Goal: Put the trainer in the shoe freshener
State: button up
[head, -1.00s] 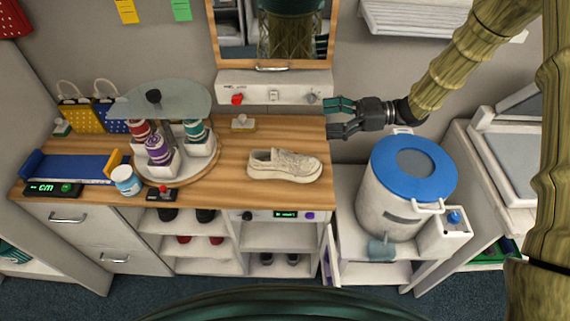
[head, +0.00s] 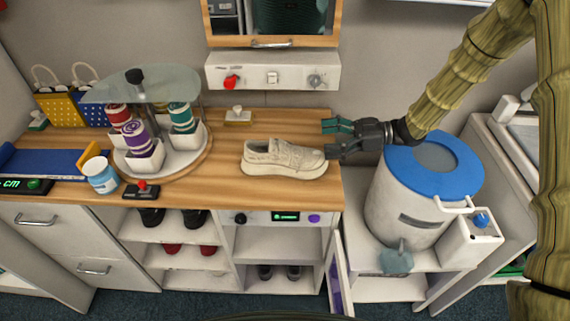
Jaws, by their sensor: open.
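The cream trainer (head: 284,159) lies on the wooden counter near its front right, toe to the right. My gripper (head: 328,139) is open and empty, fingers pointing left, beside the toe end of the trainer. I cannot tell whether the lower finger touches the toe or only overlaps it in view. Under the counter is a unit with a dial, a lit green display (head: 286,216) and a purple knob. Its open white door (head: 339,274) hangs at the right. Which fixture is the shoe freshener is not labelled legibly.
A round carousel (head: 195,158) with spools under a glass top stands left of the trainer. A blue cup (head: 101,176) and a red-knobbed box (head: 141,190) sit at the front edge. A white bin with blue lid (head: 437,168) stands right of the counter.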

aim_at(292, 145)
jog(key=a, duration=0.3)
jog(key=a+p, duration=0.1)
jog(key=a, duration=0.1)
jog(key=shift+f, duration=0.3)
jog(key=shift+s+a+f+p, duration=0.2)
jog(key=shift+a+p, duration=0.3)
jog(key=shift+a, duration=0.2)
jog(key=a, duration=0.2)
jog(key=a+f+p, duration=0.1)
jog(key=a, duration=0.1)
jog(key=shift+s+f, duration=0.1)
jog(key=shift+s, duration=0.05)
jog(key=shift+d, duration=0.1)
jog(key=c, duration=1.8)
jog(key=shift+o, duration=0.2)
